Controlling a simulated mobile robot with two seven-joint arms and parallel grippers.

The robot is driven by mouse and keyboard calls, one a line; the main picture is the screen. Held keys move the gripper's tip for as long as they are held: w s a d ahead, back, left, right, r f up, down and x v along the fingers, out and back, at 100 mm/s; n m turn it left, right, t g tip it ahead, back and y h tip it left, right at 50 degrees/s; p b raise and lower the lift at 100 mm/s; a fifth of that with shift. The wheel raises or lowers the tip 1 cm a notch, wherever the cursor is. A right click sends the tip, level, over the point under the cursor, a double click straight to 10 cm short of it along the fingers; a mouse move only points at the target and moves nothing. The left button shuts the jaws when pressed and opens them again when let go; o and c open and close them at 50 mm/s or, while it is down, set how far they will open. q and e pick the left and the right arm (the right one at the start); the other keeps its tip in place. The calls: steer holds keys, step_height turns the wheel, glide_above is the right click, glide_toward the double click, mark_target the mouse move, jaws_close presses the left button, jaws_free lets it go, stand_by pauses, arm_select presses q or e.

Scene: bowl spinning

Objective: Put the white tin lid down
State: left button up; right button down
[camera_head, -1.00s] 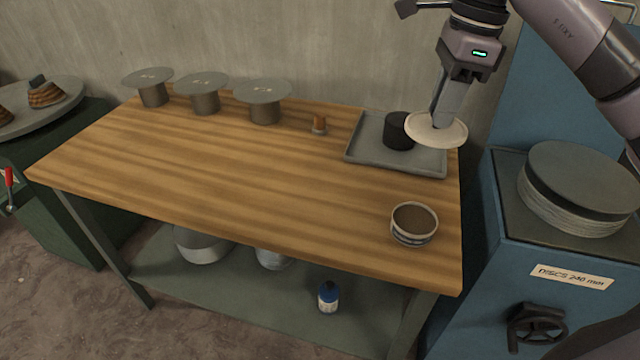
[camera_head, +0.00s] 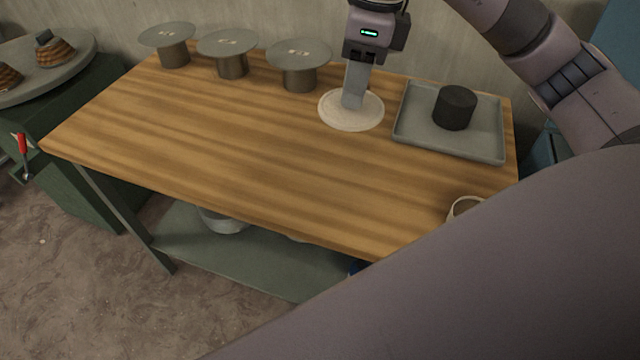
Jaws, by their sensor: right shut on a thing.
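The white tin lid (camera_head: 334,111) is a pale flat disc at the back of the wooden table, between the rightmost grey-topped spool and the grey tray. My right gripper (camera_head: 352,103) points down from above and is shut on the lid near its middle. The lid looks level and at or just above the wood; I cannot tell whether it touches. My left gripper is not in view.
The grey tray (camera_head: 414,138) holds a black cylinder (camera_head: 455,107). Three spools with grey discs (camera_head: 299,54) stand along the back edge. A round tin (camera_head: 467,206) at the right is mostly hidden by my arm. The table's middle (camera_head: 220,140) is clear.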

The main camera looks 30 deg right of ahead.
steer(key=shift+a+f, duration=0.1)
steer(key=shift+f, duration=0.25)
step_height(320, 180, down, 14)
steer(key=shift+f+b, duration=0.2)
steer(key=shift+b, duration=0.9)
step_height(320, 180, down, 5)
steer(key=shift+f+b, duration=0.2)
steer(key=shift+b, duration=0.15)
steer(key=c, duration=0.9)
jaws_free()
steer(key=shift+r, duration=0.1)
